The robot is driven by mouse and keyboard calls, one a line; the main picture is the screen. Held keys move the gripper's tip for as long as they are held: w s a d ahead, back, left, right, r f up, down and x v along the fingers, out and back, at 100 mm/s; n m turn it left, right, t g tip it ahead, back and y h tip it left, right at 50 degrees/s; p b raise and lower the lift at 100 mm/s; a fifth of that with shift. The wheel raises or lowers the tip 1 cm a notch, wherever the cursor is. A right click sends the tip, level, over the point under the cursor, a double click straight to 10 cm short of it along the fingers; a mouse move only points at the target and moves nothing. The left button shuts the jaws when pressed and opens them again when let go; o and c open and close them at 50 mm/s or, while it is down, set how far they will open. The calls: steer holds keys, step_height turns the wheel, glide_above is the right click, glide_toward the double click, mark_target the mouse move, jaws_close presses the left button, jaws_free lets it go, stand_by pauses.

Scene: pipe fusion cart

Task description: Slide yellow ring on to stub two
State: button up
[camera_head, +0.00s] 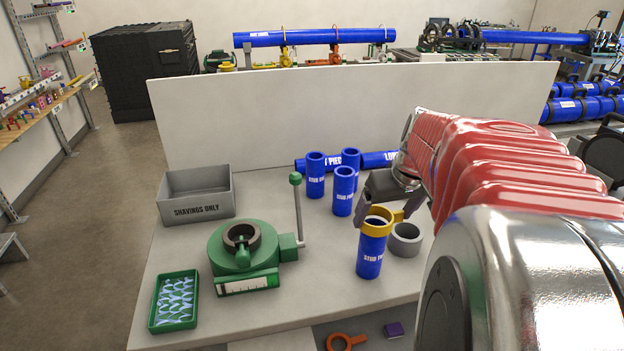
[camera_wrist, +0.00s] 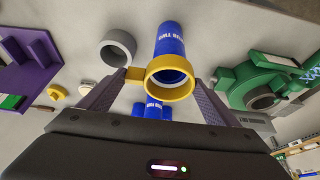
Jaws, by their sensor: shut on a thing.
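The yellow ring (camera_head: 376,231) is at the top end of an upright blue stub (camera_head: 370,260) labelled STUB TWO. My gripper (camera_head: 386,207) is shut on the ring from above and behind. In the wrist view the ring (camera_wrist: 171,92) lies between the fingers of my gripper (camera_wrist: 154,84), with its side tab (camera_wrist: 135,74) towards the left finger. The blue stub (camera_wrist: 170,40) lines up with the ring's opening in that view. I cannot tell how far the ring surrounds the stub's end. The stub stands on the bench.
A grey ring (camera_head: 404,240) stands close right of the stub. Several blue stubs (camera_head: 343,193) stand behind. A green clamp device (camera_head: 240,258), a grey shavings box (camera_head: 196,196) and a green tray (camera_head: 174,301) are at left. A white panel (camera_head: 300,115) backs the bench.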

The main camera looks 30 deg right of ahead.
steer(key=shift+f, duration=2.7)
steer(key=o, duration=0.9)
steer(key=shift+o, duration=0.2)
steer(key=v, duration=1.3)
steer(key=shift+s+r, duration=0.15)
steer(key=shift+r, duration=0.2)
steer(key=shift+a, duration=0.1)
steer(key=w+a+r+t, duration=0.1)
steer(key=w+a, duration=0.2)
steer(key=w, duration=0.1)
steer(key=s+a+f+n, duration=0.1)
steer(key=s+a+f, duration=0.1)
steer(key=a, duration=0.6)
steer(key=s+a+f+n, duration=0.1)
steer(key=s+a+f, duration=0.2)
steer(key=a, duration=0.4)
steer(key=s+a+f+n+y, duration=0.1)
steer(key=s+a+f, duration=0.2)
steer(key=a, duration=0.5)
steer(key=shift+a+f, duration=0.3)
steer(key=shift+f, duration=0.4)
